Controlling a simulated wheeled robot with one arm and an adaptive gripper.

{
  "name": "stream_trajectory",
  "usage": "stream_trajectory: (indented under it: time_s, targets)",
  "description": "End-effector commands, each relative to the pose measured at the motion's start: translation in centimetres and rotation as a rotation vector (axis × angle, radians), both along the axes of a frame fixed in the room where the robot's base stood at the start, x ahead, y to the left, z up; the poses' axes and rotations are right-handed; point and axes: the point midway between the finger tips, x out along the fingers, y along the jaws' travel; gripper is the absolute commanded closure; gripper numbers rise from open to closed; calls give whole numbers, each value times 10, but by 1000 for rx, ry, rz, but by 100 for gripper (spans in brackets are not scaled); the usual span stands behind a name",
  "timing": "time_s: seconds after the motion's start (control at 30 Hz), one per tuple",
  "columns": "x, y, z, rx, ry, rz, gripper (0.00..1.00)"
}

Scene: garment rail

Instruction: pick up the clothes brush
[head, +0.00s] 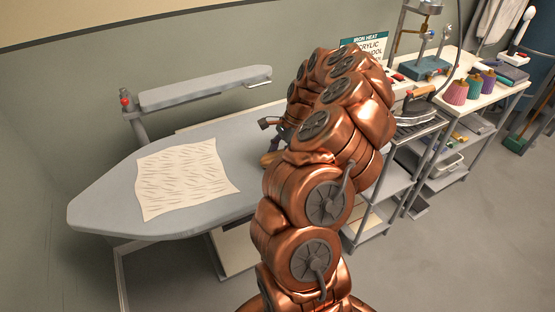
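A small tan and dark purple object (270,158) lies on the ironing board (105,200), partly covered by my arm. It may be the clothes brush, but too little of it shows to be sure. My gripper is mostly hidden behind my copper arm. Dark parts of it (272,124) show at the arm's left edge, just above the tan and purple object. I cannot see its fingertips clearly, or whether they touch anything.
A wrinkled cream cloth (188,178) lies on the board's left half. A padded sleeve board (205,88) stands behind it. At right, an iron (415,106) rests on a shelf rack, beside a table (490,98) with thread cones (456,92). The floor at front right is clear.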

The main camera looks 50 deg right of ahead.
Motion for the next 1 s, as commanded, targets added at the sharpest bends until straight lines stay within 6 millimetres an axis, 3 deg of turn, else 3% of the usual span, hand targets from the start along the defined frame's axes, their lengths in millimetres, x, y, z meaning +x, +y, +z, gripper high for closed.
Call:
stream_trajectory:
  time_s: [0.07,0.37,0.7,1.0]
  targets:
    - [0,0,0,0,0,0,54]
    - [0,0,0,0,0,0,85]
    - [0,0,3,0,0,1,86]
    - [0,0,27,-2,-2,1,86]
